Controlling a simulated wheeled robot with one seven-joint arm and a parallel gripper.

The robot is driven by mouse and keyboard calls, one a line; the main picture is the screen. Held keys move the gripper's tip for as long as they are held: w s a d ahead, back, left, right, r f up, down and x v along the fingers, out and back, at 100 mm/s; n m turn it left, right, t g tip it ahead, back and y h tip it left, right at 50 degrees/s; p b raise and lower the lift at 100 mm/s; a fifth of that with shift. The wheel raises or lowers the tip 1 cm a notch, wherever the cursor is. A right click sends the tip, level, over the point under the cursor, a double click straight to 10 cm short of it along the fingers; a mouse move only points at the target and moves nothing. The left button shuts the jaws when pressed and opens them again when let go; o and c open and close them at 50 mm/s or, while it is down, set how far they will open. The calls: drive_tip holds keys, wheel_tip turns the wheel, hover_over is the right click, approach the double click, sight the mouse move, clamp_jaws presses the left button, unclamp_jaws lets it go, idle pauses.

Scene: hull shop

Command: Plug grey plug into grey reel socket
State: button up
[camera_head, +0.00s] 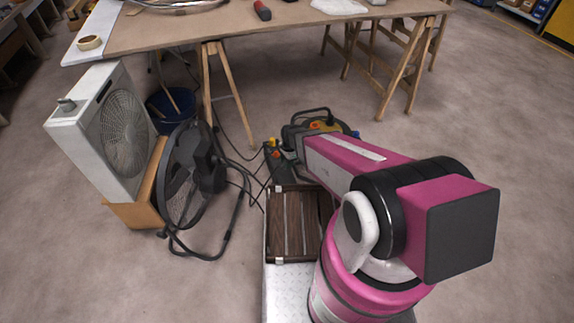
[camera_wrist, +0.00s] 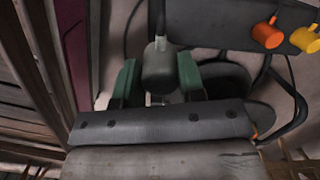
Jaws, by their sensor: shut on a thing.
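My gripper (camera_wrist: 157,82) has two green fingers closed on the sides of a grey plug (camera_wrist: 160,62) in the wrist view. The plug's narrow end points toward the top of that view; whether it touches a socket I cannot tell. An orange plug (camera_wrist: 267,32) and a yellow plug (camera_wrist: 304,38) sit on a dark grey panel (camera_wrist: 222,22) to the right. In the head view my arm mostly hides the gripper and grey plug. The reel (camera_head: 311,113), with a black handle frame and a yellow part, is partly hidden behind my arm. The grey socket cannot be made out.
A slatted wooden crate (camera_head: 292,226) lies in front of the reel. A black fan (camera_head: 186,172) with loose cables stands left, beside a white box fan (camera_head: 117,130) on a cardboard box. A trestle table (camera_head: 200,30) stands behind. Floor is free to the right.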

drive_tip(key=w+d+r+n, duration=0.2)
drive_tip(key=r, duration=0.5)
drive_tip(key=w+d+r+n, duration=0.1)
drive_tip(key=w+d+r, duration=0.15)
drive_tip(key=r, duration=0.45)
drive_tip(key=d+r+n, duration=0.3)
drive_tip(key=d+r, duration=0.1)
drive_tip(key=r, duration=0.8)
drive_tip(key=s+d+r+n, duration=0.1)
drive_tip(key=d+r+n, duration=0.2)
drive_tip(key=r, duration=0.9)
drive_tip(key=s+d+r+n+h, duration=0.1)
drive_tip(key=d+r+n, duration=0.2)
drive_tip(key=r, duration=1)
drive_tip(key=shift+s+d+g, duration=0.15)
drive_tip(key=shift+d+g, duration=0.25)
drive_tip(key=shift+d, duration=0.6)
drive_tip(key=shift+d, duration=0.1)
